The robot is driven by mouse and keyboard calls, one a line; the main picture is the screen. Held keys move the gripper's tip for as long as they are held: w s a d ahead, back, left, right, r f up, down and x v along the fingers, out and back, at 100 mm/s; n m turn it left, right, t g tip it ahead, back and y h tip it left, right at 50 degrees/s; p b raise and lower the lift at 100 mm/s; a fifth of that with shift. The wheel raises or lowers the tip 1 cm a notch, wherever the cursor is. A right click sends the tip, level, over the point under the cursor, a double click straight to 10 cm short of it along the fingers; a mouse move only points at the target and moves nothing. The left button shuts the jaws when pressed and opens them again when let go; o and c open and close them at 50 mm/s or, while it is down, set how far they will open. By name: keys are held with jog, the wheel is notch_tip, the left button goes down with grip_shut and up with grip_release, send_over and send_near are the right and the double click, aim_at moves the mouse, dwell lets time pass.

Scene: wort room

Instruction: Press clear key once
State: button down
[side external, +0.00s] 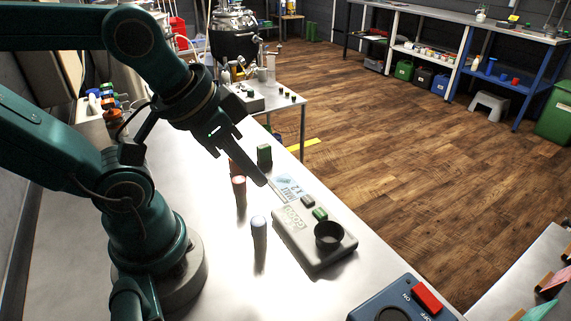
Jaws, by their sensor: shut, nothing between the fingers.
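A grey device (318,257) lies on the white bench, with a pale display (293,218), a dark key (308,201), a green key (320,214) and a black round cup-like part (328,235) on top. I cannot read which key is the clear key. My gripper (264,183) is shut and empty. Its fingers slope down to the right, and their tips are up and left of the device, apart from both keys. A light blue card (288,186) marked "MALT x2" is beside the fingertips, behind the device.
A blue box with a red switch (427,298) is at the front right. The bench between is clear.

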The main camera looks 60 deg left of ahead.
dwell(0.6)
jog(key=w+a+r+m+t+y, duration=0.1)
jog(key=w+a+r+m+t, duration=0.3)
jog(key=w, duration=0.3)
jog(key=w+a+r+m+t+y, duration=0.1)
jog(key=w+a+r+t, duration=0.1)
jog(key=w+r+t, duration=0.35)
notch_tip(320, 180, down, 12)
jog(key=d+m+g+h, duration=0.1)
jog(key=m+g+h, duration=0.4)
jog(key=m, duration=0.3)
jog(key=shift+s+m+g+h, duration=0.25)
jog(key=shift+m+g+h, duration=0.15)
jog(key=shift+g, duration=0.45)
